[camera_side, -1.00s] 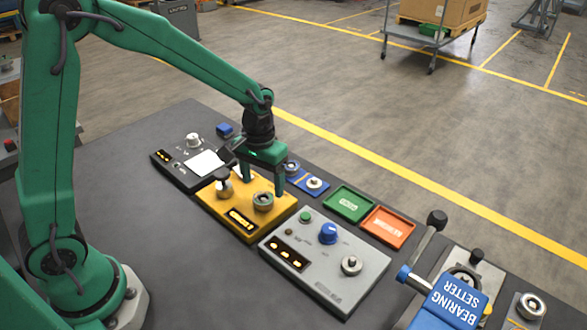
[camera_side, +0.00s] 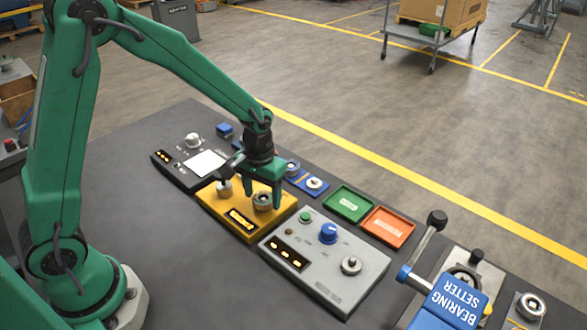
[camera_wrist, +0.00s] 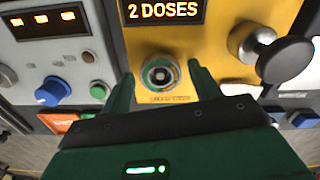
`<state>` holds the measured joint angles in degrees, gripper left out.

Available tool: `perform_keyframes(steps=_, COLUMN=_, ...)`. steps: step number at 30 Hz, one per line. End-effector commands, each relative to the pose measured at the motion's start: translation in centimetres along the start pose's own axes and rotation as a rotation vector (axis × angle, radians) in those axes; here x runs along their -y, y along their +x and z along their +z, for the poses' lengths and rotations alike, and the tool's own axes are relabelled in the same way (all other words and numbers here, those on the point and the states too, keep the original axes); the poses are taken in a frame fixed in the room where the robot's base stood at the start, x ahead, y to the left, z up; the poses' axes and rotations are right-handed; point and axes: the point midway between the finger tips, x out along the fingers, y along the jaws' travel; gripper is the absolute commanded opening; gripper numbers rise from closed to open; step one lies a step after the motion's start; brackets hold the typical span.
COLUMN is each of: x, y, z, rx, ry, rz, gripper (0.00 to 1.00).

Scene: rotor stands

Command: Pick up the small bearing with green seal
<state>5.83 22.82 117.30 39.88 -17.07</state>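A small metal ring-shaped bearing (camera_side: 263,201) sits on the yellow unit (camera_side: 226,214). In the wrist view the bearing (camera_wrist: 160,74) lies on the yellow top, below the "2 DOSES" display. My gripper (camera_side: 262,187) is open and points down over the yellow unit. In the wrist view the fingertips of my gripper (camera_wrist: 162,71) stand on either side of the bearing, with a visible gap on each side.
A black-topped knob (camera_wrist: 285,60) stands beside the bearing on the yellow unit. A grey panel (camera_side: 325,262) with a blue knob adjoins it. Green (camera_side: 349,204) and orange (camera_side: 388,227) trays and a blue pad (camera_side: 306,181) lie beyond. The blue bearing setter (camera_side: 455,304) stands front right.

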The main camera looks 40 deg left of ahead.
Motion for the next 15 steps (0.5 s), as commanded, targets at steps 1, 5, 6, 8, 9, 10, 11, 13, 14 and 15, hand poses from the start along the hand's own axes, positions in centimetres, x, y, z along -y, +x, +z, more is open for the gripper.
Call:
perform_keyframes(steps=1, x=0.0, y=-0.01, z=0.0, rx=0.0, ry=0.0, rz=0.0, gripper=0.52)
perform_keyframes(steps=5, x=0.0, y=-0.01, z=0.0, rx=0.0, ry=0.0, rz=0.0, gripper=0.27)
perform_keyframes(steps=6, x=0.0, y=-0.01, z=0.0, rx=0.0, ry=0.0, rz=0.0, gripper=0.21)
perform_keyframes(steps=8, x=0.0, y=-0.03, z=-0.02, rx=-0.001, ry=0.0, rz=0.0, gripper=0.21)
perform_keyframes(steps=9, x=0.0, y=-0.03, z=-0.02, rx=-0.001, ry=0.0, rz=0.0, gripper=0.21)
perform_keyframes(steps=10, x=0.0, y=-0.03, z=-0.02, rx=-0.001, ry=0.0, rz=0.0, gripper=0.21)
perform_keyframes(steps=11, x=0.0, y=-0.03, z=-0.02, rx=-0.001, ry=0.0, rz=0.0, gripper=0.21)
perform_keyframes(steps=13, x=-0.01, y=-0.05, z=-0.02, rx=-0.001, ry=0.0, rz=0.0, gripper=0.21)
perform_keyframes(steps=14, x=-0.01, y=-0.08, z=-0.03, rx=-0.001, ry=0.0, rz=0.0, gripper=0.21)
perform_keyframes(steps=15, x=-0.01, y=-0.14, z=-0.03, rx=-0.001, ry=0.0, rz=0.0, gripper=0.21)
